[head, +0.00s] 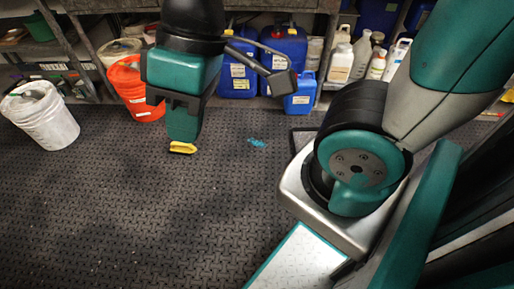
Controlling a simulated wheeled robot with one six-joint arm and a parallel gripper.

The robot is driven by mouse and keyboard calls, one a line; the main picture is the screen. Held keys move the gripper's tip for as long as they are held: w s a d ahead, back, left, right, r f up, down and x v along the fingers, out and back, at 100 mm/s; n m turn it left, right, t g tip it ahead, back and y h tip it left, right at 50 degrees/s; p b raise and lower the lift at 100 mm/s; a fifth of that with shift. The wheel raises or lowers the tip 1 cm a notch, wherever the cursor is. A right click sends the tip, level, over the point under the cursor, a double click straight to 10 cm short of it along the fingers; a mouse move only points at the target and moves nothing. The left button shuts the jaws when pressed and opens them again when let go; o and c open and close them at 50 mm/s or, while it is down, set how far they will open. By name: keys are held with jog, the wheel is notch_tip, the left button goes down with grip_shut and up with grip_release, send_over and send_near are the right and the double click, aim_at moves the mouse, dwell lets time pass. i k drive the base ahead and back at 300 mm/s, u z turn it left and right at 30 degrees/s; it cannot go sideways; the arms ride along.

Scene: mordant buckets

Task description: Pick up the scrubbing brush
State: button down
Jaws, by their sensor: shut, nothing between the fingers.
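My gripper (182,148) hangs pointing down in the left middle of the head view, over the dark floor. Its teal finger and yellow tip show, and it is shut and empty. A small light-blue thing (257,142) lies on the floor to the right of my gripper, apart from it. It may be the scrubbing brush, but it is too small to tell its shape or bristles. No other brush shows clearly.
A white bucket (41,117) and an orange bucket (127,88) stand at the left. Blue jerrycans (284,48) and several pale bottles (341,62) stand along the back by the shelving. The textured floor (140,220) in front is clear.

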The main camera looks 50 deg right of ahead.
aim_at(176, 147)
jog(key=u, duration=0.6)
jog(key=i, duration=1.85)
jog(key=z, duration=0.65)
